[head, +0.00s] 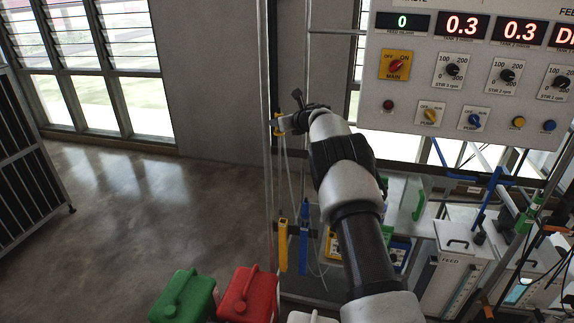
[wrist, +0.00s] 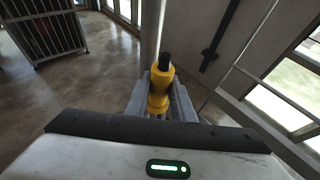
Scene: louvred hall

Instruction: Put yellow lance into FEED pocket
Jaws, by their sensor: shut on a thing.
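My gripper (head: 284,123) is at the upright post in the head view, shut on the yellow lance (head: 278,130). In the wrist view the lance's yellow head with a black top (wrist: 160,85) stands between my two grey fingers (wrist: 160,102). A thin line runs down from my gripper toward a yellow tube (head: 283,247); I cannot tell whether they join. A white tank marked FEED (head: 451,262) stands at the lower right in the head view. No opening clearly marked as the FEED pocket can be made out.
A blue tube (head: 304,245) hangs beside the yellow one. Green (head: 183,297) and red (head: 247,295) canisters stand at the bottom. A control panel (head: 470,75) fills the upper right. A dark slatted rack (head: 28,165) stands left; the floor between is clear.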

